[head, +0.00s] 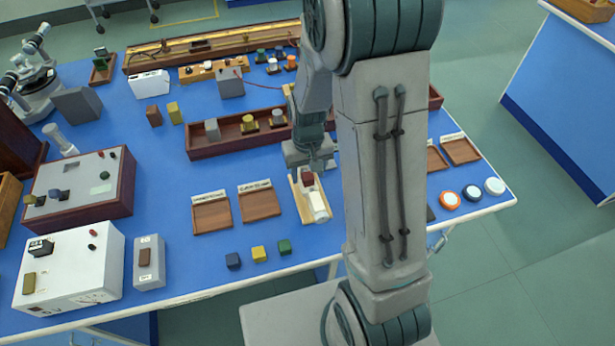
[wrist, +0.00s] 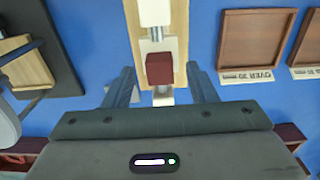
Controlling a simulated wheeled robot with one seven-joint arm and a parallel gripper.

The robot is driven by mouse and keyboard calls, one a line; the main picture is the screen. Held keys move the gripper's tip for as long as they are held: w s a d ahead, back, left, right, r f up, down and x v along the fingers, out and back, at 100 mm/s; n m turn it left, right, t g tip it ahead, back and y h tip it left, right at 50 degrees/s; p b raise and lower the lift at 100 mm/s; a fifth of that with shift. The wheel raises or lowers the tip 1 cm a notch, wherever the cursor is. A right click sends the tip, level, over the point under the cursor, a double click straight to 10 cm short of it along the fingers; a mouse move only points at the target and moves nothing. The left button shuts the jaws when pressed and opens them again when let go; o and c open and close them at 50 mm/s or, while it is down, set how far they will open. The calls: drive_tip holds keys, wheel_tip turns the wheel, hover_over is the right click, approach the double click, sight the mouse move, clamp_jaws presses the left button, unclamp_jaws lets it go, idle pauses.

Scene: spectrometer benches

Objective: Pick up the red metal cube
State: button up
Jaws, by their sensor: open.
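The red metal cube (head: 307,179) is dark red and sits on a small wooden stand (head: 296,196) with a white part (head: 317,206) in front of it. In the wrist view the cube (wrist: 160,69) shows between the fingers of my gripper (wrist: 159,72). My gripper (head: 316,163) is open and empty, pointing down by the cube in the head view. Its height above the cube is hard to tell.
Two labelled wooden trays (head: 211,214) lie left of the stand, with blue, yellow and green cubes (head: 258,254) in front. A long wooden box (head: 215,148) stands behind. Round discs (head: 472,193) lie right, near the table edge.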

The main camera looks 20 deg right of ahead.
drive_tip(key=shift+f, duration=0.25)
clamp_jaws()
drive_tip(key=shift+r, duration=0.1)
